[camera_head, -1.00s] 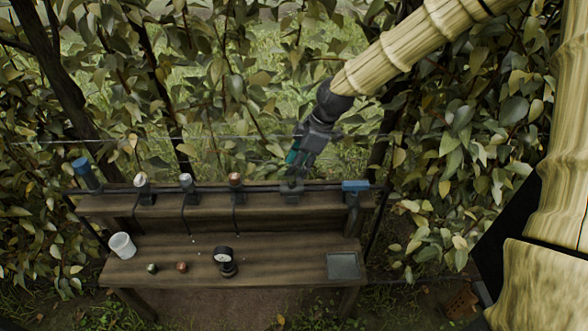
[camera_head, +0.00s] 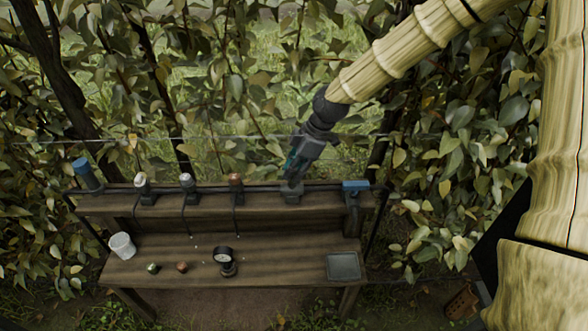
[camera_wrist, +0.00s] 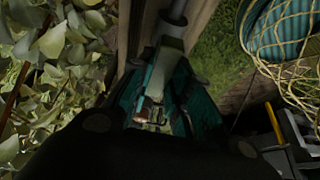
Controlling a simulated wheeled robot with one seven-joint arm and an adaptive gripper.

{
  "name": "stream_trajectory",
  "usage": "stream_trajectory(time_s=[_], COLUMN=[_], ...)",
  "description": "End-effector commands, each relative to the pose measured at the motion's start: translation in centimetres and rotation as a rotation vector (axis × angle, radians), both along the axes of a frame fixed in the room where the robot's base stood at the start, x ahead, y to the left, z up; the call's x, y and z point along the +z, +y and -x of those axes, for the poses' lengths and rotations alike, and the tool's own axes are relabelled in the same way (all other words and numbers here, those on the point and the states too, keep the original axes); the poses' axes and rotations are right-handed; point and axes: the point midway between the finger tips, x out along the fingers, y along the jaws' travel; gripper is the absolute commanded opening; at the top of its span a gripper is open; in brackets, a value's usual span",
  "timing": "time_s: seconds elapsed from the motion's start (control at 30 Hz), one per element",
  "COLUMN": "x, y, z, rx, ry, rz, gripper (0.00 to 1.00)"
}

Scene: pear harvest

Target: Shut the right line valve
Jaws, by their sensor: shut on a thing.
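A blue valve piece (camera_head: 355,186) sits at the right end of the dark line along the bench's raised back shelf. It looks flat, in line with the pipe; its exact handle angle is too small to tell. My gripper is shut on a small fitting; in the wrist view a brownish, pale-edged piece (camera_wrist: 151,108) shows between the teal fingers. Whether it is seated in the grey fitting is hidden by the fingers.
Several capped heads, including a copper-topped one (camera_head: 236,180), stand along the line to the left. A blue cylinder (camera_head: 84,170) is at the far left.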

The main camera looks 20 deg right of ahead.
Motion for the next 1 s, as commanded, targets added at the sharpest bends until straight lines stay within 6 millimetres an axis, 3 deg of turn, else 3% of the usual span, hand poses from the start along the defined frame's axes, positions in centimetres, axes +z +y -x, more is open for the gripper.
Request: stream_trajectory(time_s=[0.37, 1.0], x=[0.19, 0.27], y=[0.00, 0.17], z=[0.09, 0.26], rx=[-0.122, -0.704], ry=[-0.001, -0.003], rz=[0.003, 0.005], gripper=[0.00, 0.00])
